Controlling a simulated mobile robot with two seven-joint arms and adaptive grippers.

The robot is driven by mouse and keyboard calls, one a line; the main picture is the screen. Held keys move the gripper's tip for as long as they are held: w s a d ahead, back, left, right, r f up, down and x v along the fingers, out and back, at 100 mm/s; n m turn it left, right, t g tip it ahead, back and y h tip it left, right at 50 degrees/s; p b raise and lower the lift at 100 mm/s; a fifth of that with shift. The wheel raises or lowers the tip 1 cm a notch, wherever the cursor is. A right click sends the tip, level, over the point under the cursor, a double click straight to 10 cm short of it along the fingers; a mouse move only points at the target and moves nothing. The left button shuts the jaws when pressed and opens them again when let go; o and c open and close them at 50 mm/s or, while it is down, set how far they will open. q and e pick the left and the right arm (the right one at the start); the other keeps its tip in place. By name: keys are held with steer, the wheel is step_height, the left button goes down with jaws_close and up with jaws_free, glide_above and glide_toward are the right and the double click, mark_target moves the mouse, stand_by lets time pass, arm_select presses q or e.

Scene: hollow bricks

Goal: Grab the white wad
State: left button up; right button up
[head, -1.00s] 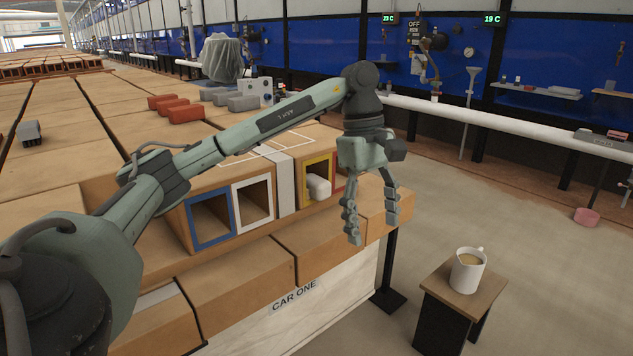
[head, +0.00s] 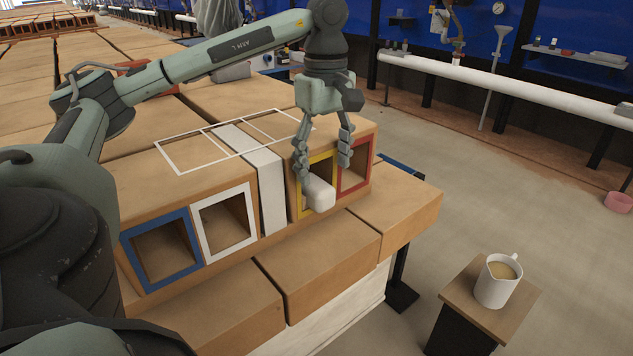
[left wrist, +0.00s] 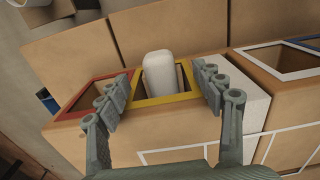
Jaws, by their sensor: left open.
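The white wad (head: 319,194) is a rounded white block at the mouth of the yellow-framed hollow (head: 299,208), sticking out at the front. In the left wrist view the wad (left wrist: 160,72) stands between the two fingers, with the yellow frame (left wrist: 162,101) around its hollow below it. My left gripper (head: 323,172) is open, hanging in front of the yellow and red openings. In the left wrist view its fingertips (left wrist: 160,78) are on either side of the wad, with gaps showing. Whether either finger touches it cannot be told. My right gripper is not in view.
Blue-framed (head: 130,257), white-framed (head: 252,205) and red-framed (head: 369,165) openings line the same brick row. A white strip (head: 272,195) runs between bricks. Lower bricks (head: 320,258) jut out below. A mug (head: 497,282) stands on a small table (head: 458,291) at the right.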

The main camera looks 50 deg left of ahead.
mark_target(328, 191)
arm_select(q)
steer(key=f, duration=0.7)
steer(key=shift+w+d+f, duration=0.15)
steer(key=shift+d+f, duration=0.2)
steer(key=shift+c, duration=0.4)
steer(key=c, duration=0.9)
